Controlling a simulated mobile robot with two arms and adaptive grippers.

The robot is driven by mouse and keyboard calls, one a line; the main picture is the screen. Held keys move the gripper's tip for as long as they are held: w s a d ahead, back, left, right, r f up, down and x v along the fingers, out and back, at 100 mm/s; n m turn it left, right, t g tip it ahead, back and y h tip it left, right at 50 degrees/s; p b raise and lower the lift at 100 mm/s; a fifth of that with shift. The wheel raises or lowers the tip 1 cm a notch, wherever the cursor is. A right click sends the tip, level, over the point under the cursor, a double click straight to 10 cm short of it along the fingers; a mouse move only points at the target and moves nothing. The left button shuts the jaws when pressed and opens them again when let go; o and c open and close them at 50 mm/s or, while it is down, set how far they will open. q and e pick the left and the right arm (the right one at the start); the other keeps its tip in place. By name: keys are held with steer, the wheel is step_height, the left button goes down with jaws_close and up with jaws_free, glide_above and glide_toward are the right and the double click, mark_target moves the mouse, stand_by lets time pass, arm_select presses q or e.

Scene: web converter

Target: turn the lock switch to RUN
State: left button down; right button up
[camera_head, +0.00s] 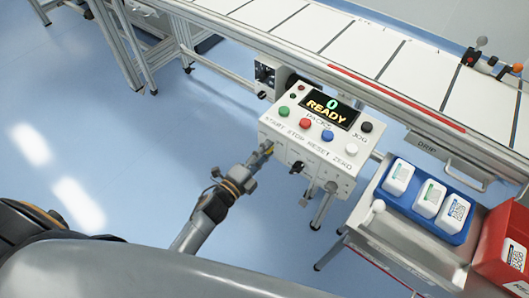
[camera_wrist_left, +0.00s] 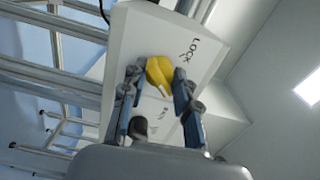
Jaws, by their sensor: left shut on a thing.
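The lock switch (camera_wrist_left: 160,76) is a yellow knob on the side face of the white control box, clearest in the left wrist view. LOCK is printed beside it, and other lettering on the face is partly hidden. My left gripper (camera_wrist_left: 157,88) has a finger on either side of the knob and is shut on it. In the head view my left gripper (camera_head: 266,151) is at the left end of the control box (camera_head: 307,160), where it hides most of the knob. The box's display reads 0 and READY. My right gripper is not in view.
A conveyor (camera_head: 370,50) with white panels runs behind the box. A metal cart (camera_head: 410,245) at right carries a blue tray (camera_head: 462,236) with white packs and a red bin (camera_head: 492,262). Colored buttons are on the box top. The floor at left is clear.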

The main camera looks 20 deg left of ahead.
arm_select(q)
steer(key=shift+f+m, duration=0.15)
steer(key=shift+m, duration=0.15)
steer(key=c, duration=1)
jaws_free()
steer(key=shift+s, duration=0.1)
steer(key=v, duration=1.2)
